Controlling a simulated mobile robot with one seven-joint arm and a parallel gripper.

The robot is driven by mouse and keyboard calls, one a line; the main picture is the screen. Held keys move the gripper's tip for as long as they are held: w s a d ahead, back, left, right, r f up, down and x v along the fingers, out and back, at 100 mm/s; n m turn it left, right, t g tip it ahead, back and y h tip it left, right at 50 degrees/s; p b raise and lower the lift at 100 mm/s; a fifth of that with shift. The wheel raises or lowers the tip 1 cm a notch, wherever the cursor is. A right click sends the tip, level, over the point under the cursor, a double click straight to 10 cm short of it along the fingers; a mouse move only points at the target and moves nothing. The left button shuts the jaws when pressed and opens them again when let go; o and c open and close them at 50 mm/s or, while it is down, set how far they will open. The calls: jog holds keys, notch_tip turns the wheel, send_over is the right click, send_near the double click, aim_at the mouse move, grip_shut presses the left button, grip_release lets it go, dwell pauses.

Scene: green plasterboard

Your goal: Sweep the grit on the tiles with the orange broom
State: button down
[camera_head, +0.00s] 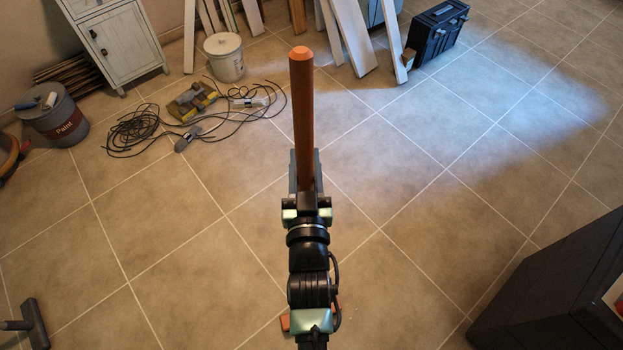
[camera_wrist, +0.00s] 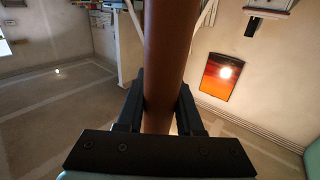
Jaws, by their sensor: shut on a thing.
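The orange broom's handle (camera_head: 302,110) stands up from my gripper (camera_head: 305,180) in the head view, its lighter round end at the top. In the wrist view the handle (camera_wrist: 167,60) runs between the two black fingers of my gripper (camera_wrist: 162,108), which is shut on it. A small orange piece (camera_head: 286,323) shows low beside my arm; it may be part of the broom's head, mostly hidden by my arm. The tiles (camera_head: 190,240) are beige with pale joints. I cannot make out grit on them in these views.
A tangled black cable (camera_head: 135,130) lies left of centre, near a white bucket (camera_head: 225,62) and a paint bucket (camera_head: 62,122). Boards lean behind, beside a black box (camera_head: 436,30). A dark piece of furniture (camera_head: 550,285) fills the lower right. Tiles right of my arm are clear.

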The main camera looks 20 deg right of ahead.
jog(key=w+b, duration=0.5)
jog(key=shift+r+b, duration=0.1)
jog(key=shift+b, duration=0.2)
